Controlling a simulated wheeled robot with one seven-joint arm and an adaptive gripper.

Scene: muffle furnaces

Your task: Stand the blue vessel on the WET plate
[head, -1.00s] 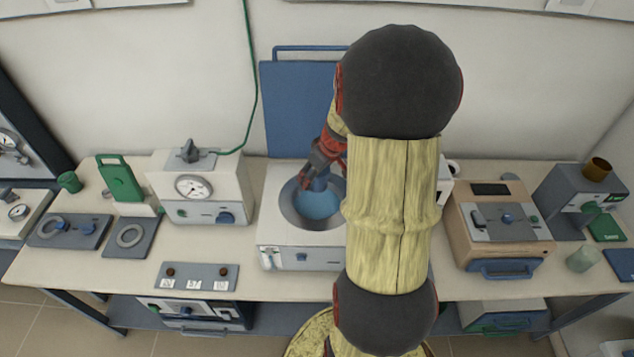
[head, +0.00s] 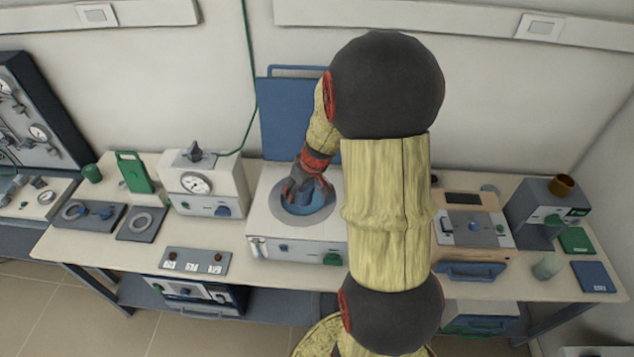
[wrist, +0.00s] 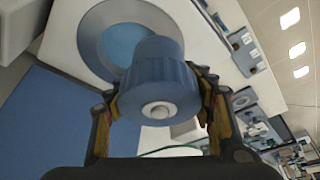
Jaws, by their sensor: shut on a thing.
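No WET lettering is readable.
A raised blue panel (head: 285,120) stands behind the opening. A white dial unit (head: 205,185) stands left, with a labelled grey strip (head: 195,261) in front. A tan unit (head: 465,235), grey unit (head: 545,210) and translucent cup (head: 548,266) stand right. My arm hides the bench middle.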

